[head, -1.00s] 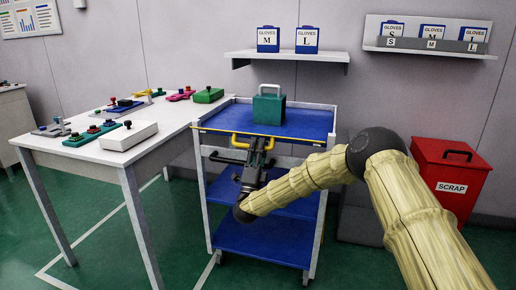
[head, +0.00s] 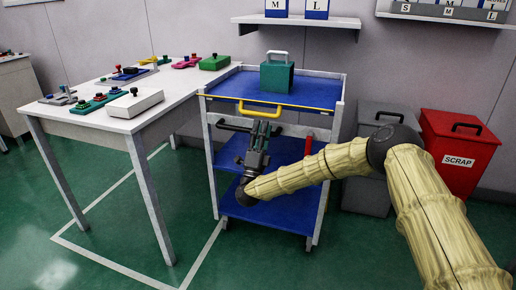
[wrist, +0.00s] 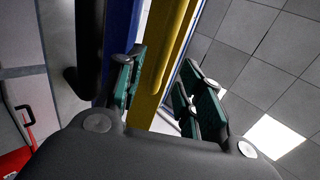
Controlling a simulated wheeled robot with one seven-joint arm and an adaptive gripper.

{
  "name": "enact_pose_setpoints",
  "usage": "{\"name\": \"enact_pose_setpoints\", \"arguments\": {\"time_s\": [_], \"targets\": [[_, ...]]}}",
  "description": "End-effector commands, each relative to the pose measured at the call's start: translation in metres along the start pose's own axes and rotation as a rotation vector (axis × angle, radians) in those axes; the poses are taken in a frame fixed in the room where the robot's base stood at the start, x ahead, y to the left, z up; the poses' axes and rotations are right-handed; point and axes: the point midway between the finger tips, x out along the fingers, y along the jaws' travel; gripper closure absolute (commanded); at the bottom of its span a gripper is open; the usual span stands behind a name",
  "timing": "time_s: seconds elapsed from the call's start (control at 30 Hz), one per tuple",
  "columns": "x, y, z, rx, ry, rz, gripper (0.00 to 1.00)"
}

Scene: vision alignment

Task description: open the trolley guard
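The blue-shelved trolley (head: 267,212) stands in the middle of the head view. Its yellow guard bar (head: 310,106) runs along the front of the top shelf, with a yellow loop handle (head: 261,114) at its middle. My gripper (head: 259,134) is just below this handle, pointing up at the trolley's front. In the wrist view a yellow bar (wrist: 168,55) passes between the green-padded fingers of my gripper (wrist: 165,92). The fingers are apart, with a gap beside the bar on the right. I cannot tell whether the left finger touches it.
A teal box (head: 277,78) with a pale handle sits on the top shelf. A white table (head: 95,125) with several switch boxes stands close at left. A grey bin (head: 372,200) and a red scrap bin (head: 462,150) stand at right. Green floor is free in front.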

Motion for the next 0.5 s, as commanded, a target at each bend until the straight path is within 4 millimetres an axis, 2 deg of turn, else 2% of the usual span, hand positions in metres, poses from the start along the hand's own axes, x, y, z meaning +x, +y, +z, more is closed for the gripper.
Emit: {"name": "enact_pose_setpoints", "arguments": {"time_s": [0.07,0.3,0.5], "targets": [[-0.005,0.001,-0.004,-0.002,0.006,0.000,0.63],[-0.039,0.001,-0.002,-0.002,0.003,0.001,0.63],[-0.056,0.001,-0.001,-0.002,0.001,0.000,0.63]]}}
